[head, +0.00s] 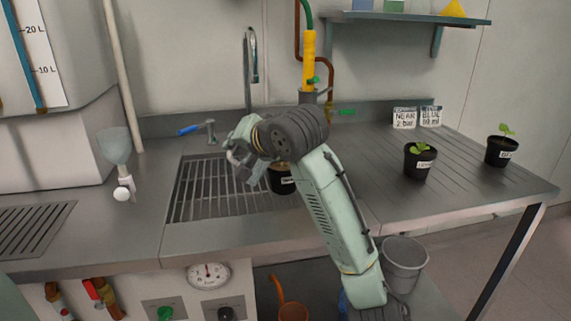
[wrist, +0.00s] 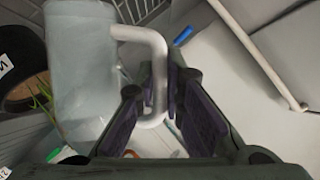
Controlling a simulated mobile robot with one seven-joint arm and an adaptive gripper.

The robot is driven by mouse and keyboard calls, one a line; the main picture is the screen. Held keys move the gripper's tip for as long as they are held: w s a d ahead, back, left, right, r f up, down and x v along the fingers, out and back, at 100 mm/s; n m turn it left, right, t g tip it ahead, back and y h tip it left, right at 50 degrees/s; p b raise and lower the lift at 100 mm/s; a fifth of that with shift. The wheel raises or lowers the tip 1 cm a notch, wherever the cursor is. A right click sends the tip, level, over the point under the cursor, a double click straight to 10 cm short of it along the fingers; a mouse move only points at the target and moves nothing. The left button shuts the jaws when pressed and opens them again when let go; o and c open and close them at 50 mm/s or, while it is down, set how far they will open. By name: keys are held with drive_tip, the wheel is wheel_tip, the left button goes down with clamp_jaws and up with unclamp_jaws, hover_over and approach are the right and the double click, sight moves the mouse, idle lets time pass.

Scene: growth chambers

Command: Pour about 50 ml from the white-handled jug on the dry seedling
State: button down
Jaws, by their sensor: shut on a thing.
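The jug (wrist: 82,75), translucent grey-green with a white handle (wrist: 156,62), fills the left middle of the wrist view. My gripper (wrist: 165,88) is shut on that handle. In the head view my gripper (head: 240,156) is above the sink grate, and the jug is largely hidden there; its tilt and water level cannot be told. A black pot with brown soil (wrist: 22,72) and thin green leaves is beside the jug in the wrist view. In the head view a labelled black pot (head: 281,181) stands on the grate, partly behind my arm, its plant hidden.
Two potted seedlings stand on the right bench, one nearer (head: 420,162) and one farther (head: 502,152). A tall tap (head: 249,72) and a blue-handled tap (head: 195,129) stand behind the sink grate (head: 205,187).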

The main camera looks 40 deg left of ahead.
drive_tip(key=shift+w+d, duration=0.1)
drive_tip(key=shift+w, duration=0.15)
drive_tip(key=shift+r+m, duration=0.1)
drive_tip(key=shift+m, duration=0.2)
drive_tip(key=shift+w+d+r+m+g+y, duration=0.2)
drive_tip(key=shift+w+r+m+g+y, duration=0.15)
drive_tip(key=shift+r, duration=0.35)
drive_tip(key=shift+a, duration=0.1)
drive_tip(key=shift+s+a+r, duration=0.1)
drive_tip(key=shift+s, duration=0.05)
drive_tip(key=shift+w+d+m+g+y+b, duration=0.25)
drive_tip(key=shift+w+m+g+b, duration=0.15)
drive_tip(key=shift+m, duration=0.25)
idle(1.8)
